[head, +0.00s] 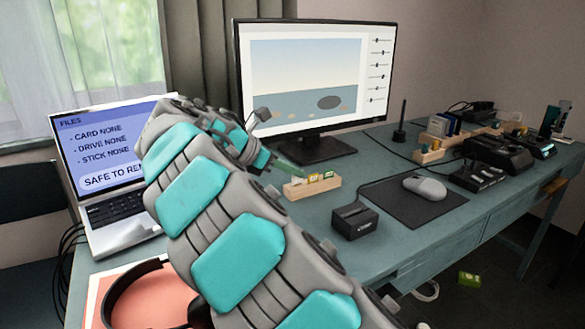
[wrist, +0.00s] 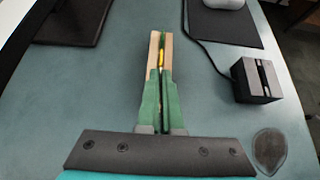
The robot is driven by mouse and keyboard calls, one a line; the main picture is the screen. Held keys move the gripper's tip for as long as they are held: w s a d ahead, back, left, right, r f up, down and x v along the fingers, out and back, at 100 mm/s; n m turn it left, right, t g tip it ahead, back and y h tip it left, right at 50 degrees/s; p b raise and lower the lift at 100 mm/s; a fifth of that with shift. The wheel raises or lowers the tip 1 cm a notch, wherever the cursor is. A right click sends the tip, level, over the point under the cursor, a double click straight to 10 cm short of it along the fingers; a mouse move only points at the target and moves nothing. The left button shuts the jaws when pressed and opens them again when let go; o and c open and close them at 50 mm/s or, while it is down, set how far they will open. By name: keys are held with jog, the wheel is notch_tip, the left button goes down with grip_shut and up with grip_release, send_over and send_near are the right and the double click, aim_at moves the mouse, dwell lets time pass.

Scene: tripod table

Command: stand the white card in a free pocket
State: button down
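A small wooden pocket block (head: 312,188) stands on the desk in front of the monitor, with several small cards upright in it, yellow and white among their colours. The block (wrist: 154,48) is seen end-on in the wrist view. My gripper (head: 292,168) reaches its left part in the head view. In the wrist view its two green fingers (wrist: 162,76) lie close together, with a thin dark gap, and point at the block. A yellow bit (wrist: 162,58) shows just past the tips. I cannot make out a white card for certain, nor whether the fingers hold one.
A black dock (head: 354,220) stands right of the block, near a mouse (head: 424,187) on a dark mat. Two more wooden blocks (head: 429,155) stand farther right. An open laptop (head: 118,212) and headphones (head: 133,290) are at left. A green-yellow item (head: 468,278) lies on the floor.

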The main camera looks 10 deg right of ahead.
jog(key=shift+f, duration=0.85)
jog(key=c, duration=1)
grip_release()
jog(key=v, duration=0.7)
jog(key=shift+s+a+r, duration=0.15)
jog(key=shift+a+r, duration=0.05)
jog(key=shift+a, duration=0.15)
